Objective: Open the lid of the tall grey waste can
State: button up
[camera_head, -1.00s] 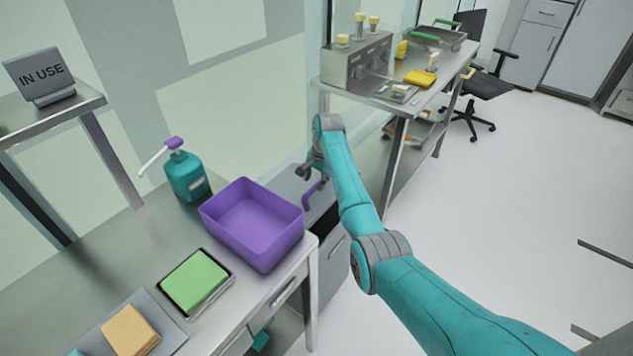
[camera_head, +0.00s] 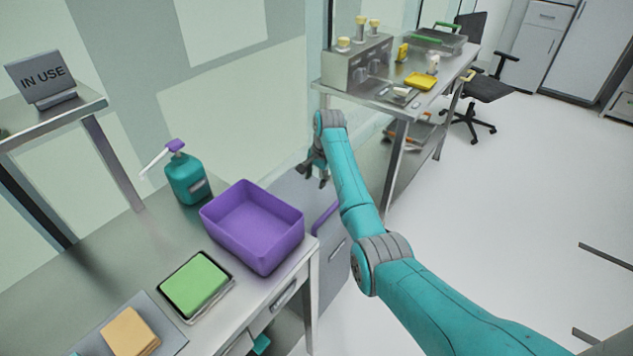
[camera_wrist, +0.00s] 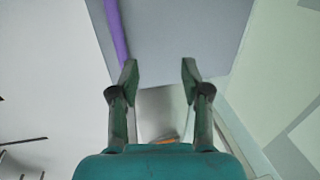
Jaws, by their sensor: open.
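The tall grey waste can (camera_head: 332,262) stands on the floor behind the steel table, partly hidden by the purple tub and the table. Its grey lid (camera_head: 290,196) looks down flat, with a purple bar (camera_head: 325,217) along its front edge. In the wrist view the lid (camera_wrist: 185,35) fills the upper middle and the purple bar (camera_wrist: 117,28) runs along its left side. My gripper (camera_head: 316,182) is over the lid, behind the bar. Its two fingers (camera_wrist: 160,75) are apart with nothing between them. I cannot tell whether a fingertip touches the lid.
A purple tub (camera_head: 270,250), a teal pump bottle (camera_head: 186,182) and a green-topped tray (camera_head: 195,284) stand on the steel table (camera_head: 110,256) in front. A second bench (camera_head: 395,103) with equipment stands behind.

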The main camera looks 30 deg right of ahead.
notch_tip(320, 180, up, 10)
jog(key=w, duration=0.1)
jog(key=shift+a+f, duration=0.2)
jog(key=shift+a, duration=0.05)
dwell(0.9)
jog(key=shift+w, duration=0.1)
dwell(0.4)
